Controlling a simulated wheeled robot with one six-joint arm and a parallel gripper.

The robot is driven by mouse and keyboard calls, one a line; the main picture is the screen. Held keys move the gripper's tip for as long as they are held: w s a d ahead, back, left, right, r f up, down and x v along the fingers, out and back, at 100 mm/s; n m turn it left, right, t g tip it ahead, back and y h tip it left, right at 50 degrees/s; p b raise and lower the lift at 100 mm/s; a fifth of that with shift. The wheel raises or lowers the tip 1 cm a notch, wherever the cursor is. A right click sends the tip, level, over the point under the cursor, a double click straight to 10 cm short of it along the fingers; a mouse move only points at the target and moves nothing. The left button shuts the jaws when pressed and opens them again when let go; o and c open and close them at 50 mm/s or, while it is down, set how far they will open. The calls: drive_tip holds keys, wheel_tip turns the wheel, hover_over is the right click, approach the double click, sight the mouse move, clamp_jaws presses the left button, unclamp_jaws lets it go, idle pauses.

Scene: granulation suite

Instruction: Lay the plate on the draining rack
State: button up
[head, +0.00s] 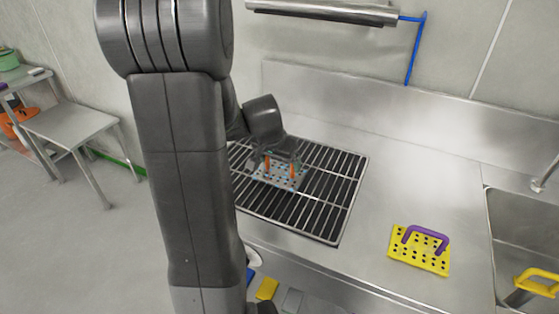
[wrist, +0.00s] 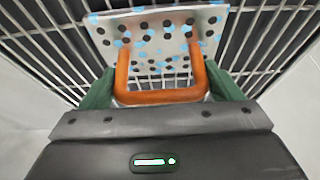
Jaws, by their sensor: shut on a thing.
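The plate (head: 280,176) is pale metal with dark holes and light blue specks. Its orange handle (wrist: 158,97) is upright, and my gripper (wrist: 160,88) is shut on it with a green finger at each side. The draining rack (head: 318,215) is a grid of metal bars over a dark opening in the steel counter. In the head view the plate is over the far left-middle part of the rack, and bars show around it in the wrist view. I cannot tell whether it touches the bars. My arm hides the rack's left side.
A yellow perforated plate (head: 418,258) with a purple handle lies on the counter right of the rack. A sink (head: 520,225) with a yellow-handled thing is at the far right. A steel backsplash (head: 400,115) stands behind.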

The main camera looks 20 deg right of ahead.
drive_tip(key=shift+f, duration=0.15)
drive_tip(key=o, duration=1.1)
drive_tip(key=shift+r, duration=0.45)
drive_tip(key=v, duration=1.1)
drive_tip(key=shift+a+r, duration=0.15)
drive_tip(key=shift+r, duration=0.05)
